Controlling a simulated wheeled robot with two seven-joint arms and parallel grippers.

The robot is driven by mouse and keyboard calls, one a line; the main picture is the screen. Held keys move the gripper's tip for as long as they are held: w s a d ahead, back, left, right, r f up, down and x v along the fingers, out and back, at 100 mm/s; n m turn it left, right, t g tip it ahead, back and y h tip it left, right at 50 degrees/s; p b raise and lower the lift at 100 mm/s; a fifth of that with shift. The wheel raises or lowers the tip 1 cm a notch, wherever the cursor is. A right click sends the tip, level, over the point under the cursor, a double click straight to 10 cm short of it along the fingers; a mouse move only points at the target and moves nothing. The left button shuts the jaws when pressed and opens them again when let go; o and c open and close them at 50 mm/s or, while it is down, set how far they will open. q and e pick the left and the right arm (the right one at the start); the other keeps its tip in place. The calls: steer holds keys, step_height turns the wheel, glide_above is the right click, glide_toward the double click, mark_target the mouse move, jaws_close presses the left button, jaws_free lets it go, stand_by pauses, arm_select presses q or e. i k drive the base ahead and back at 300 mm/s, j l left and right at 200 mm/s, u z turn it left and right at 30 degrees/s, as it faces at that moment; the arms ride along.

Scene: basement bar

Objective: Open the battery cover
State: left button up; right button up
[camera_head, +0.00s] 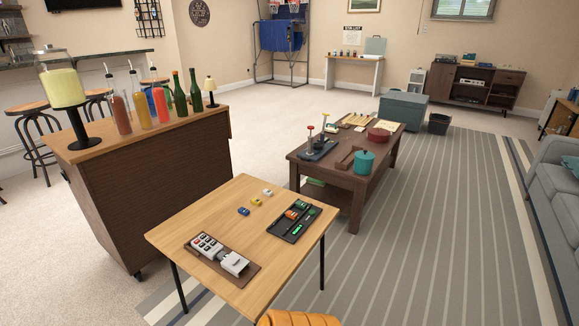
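On the light wooden table (182,226), a brown mat (246,279) lies near the front edge. On it is a pale device with dark and red buttons (206,245). A white blocky part (235,262) sits at its right end; whether this is the battery cover, and whether it is open or shut, I cannot tell at this size. A dark compartment tray (284,235) to the right holds small orange and green items, too small to identify surely. Neither of my grippers is in view.
Small blue (243,211), yellow (256,202) and white (267,192) items lie loose on the table. A wooden bar cart (150,190) with bottles stands to the left. A dark coffee table (335,192) stands behind. An orange ribbed object (298,319) shows at the bottom edge.

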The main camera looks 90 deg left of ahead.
mark_target(233, 263)
steer(key=i+u, duration=0.15)
steer(key=u, duration=0.35)
steer(key=i+u, duration=0.15)
steer(key=u, duration=0.3)
steer(key=i+l+u, duration=0.15)
steer(key=u, duration=0.35)
steer(key=i+l+u, duration=0.15)
steer(key=u, duration=0.3)
steer(key=i+l+u, duration=0.15)
steer(key=u, duration=0.25)
steer(key=i+l+u, duration=0.15)
steer(key=u, duration=0.25)
steer(key=l+u, duration=0.4)
steer(key=i, duration=0.05)
